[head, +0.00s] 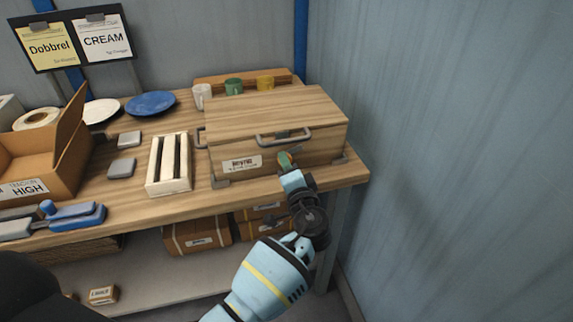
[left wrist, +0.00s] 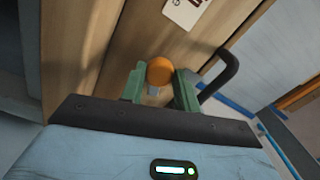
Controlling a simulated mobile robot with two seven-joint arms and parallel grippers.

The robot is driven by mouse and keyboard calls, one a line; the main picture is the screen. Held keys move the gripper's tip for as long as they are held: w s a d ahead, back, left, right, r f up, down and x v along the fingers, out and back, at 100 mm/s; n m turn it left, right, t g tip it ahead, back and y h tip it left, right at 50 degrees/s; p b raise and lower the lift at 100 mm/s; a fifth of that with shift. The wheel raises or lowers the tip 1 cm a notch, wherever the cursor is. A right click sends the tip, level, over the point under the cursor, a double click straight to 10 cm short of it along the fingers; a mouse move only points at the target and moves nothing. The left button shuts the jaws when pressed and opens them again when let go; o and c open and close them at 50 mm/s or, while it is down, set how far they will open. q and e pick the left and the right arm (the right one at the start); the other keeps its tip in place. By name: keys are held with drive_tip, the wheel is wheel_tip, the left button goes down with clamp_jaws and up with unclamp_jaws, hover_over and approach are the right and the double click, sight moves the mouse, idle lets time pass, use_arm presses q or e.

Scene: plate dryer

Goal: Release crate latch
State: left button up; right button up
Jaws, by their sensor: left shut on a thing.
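The wooden crate (head: 230,152) stands on the bench with its lid (head: 270,108) down. A grey bar handle (head: 262,142) crosses its front near the top; a dark handle (left wrist: 230,75) shows beside my fingers in the left wrist view. My left gripper (head: 287,160) is at the crate's front, right of the white label. In the left wrist view, the green fingers of my left gripper (left wrist: 160,88) are shut on a round orange latch knob (left wrist: 159,70). In the head view my gripper mostly hides the knob. My right gripper is not in view.
A white slatted rack (head: 168,164) stands left of the crate. Cups (head: 233,87) stand behind it, plates (head: 150,104) farther left. An open cardboard box (head: 38,160) is at the far left. A blue-grey wall (head: 450,150) closes the right side.

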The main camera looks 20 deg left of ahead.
use_arm(q)
drive_tip(key=m, duration=0.1)
drive_tip(key=m+p, duration=0.1)
drive_tip(key=m, duration=0.1)
drive_tip(key=shift+r, duration=0.25)
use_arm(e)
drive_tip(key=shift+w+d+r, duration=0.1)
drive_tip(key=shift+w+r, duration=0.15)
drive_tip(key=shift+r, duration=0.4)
use_arm(q)
drive_tip(key=shift+a+m, duration=0.1)
drive_tip(key=shift+m, duration=0.4)
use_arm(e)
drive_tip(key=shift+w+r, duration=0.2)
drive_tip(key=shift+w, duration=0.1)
use_arm(q)
drive_tip(key=o, duration=1)
drive_tip(key=shift+f, duration=0.15)
drive_tip(key=shift+v, duration=3.9)
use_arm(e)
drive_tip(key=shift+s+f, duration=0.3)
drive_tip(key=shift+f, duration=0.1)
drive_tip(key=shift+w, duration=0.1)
